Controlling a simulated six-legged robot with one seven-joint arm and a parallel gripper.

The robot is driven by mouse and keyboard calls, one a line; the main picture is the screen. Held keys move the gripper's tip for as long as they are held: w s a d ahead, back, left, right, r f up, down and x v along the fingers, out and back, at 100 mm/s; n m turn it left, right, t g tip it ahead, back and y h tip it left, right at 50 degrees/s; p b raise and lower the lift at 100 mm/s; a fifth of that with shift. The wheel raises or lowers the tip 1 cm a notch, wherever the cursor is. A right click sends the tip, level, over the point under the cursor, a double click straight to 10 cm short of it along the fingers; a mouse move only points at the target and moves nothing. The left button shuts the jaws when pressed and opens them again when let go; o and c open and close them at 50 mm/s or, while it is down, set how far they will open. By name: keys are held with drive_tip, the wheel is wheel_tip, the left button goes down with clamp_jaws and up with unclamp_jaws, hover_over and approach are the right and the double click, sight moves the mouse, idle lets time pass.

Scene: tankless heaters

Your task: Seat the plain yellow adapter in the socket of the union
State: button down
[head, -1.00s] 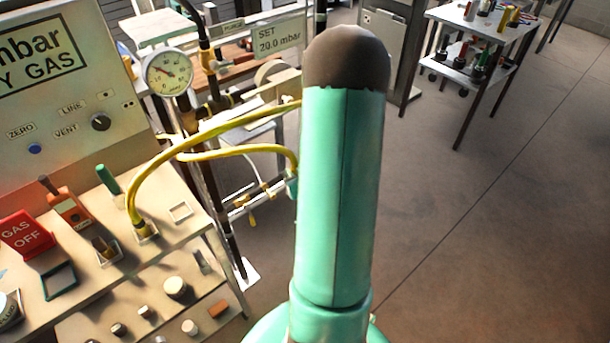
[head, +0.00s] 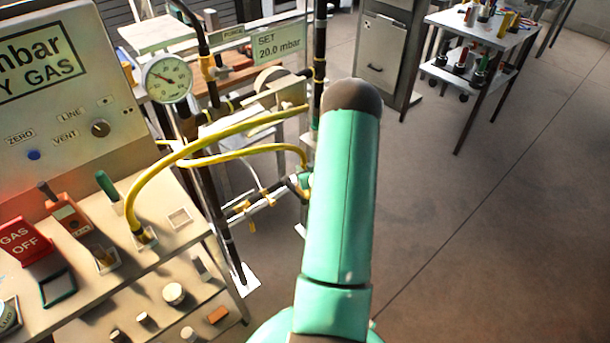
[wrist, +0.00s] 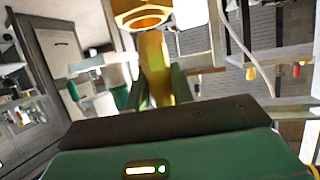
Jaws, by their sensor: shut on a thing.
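In the wrist view my gripper (wrist: 160,92) is shut on the plain yellow adapter (wrist: 155,68), which stands upright between the green fingers. A brass-orange hex union (wrist: 143,12) is at the top of that view, its round socket facing down toward me. The adapter's upper end is right at the socket's lower rim and overlaps it in the picture. I cannot tell whether they touch or whether the adapter is inside. In the head view my green arm hides most of the gripper and the adapter.
A yellow hose (head: 205,137) arcs from the bench (head: 165,240) toward the pipework beside my arm. A pressure gauge (head: 167,79) and a "SET 20.0 mbar" sign (head: 279,43) stand behind. A cart (head: 485,45) is far right. The floor at right is clear.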

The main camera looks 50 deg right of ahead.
drive_tip(key=shift+d+f, duration=0.15)
drive_tip(key=shift+f, duration=1.5)
drive_tip(key=shift+f, duration=0.15)
drive_tip(key=c, duration=1.2)
unclamp_jaws()
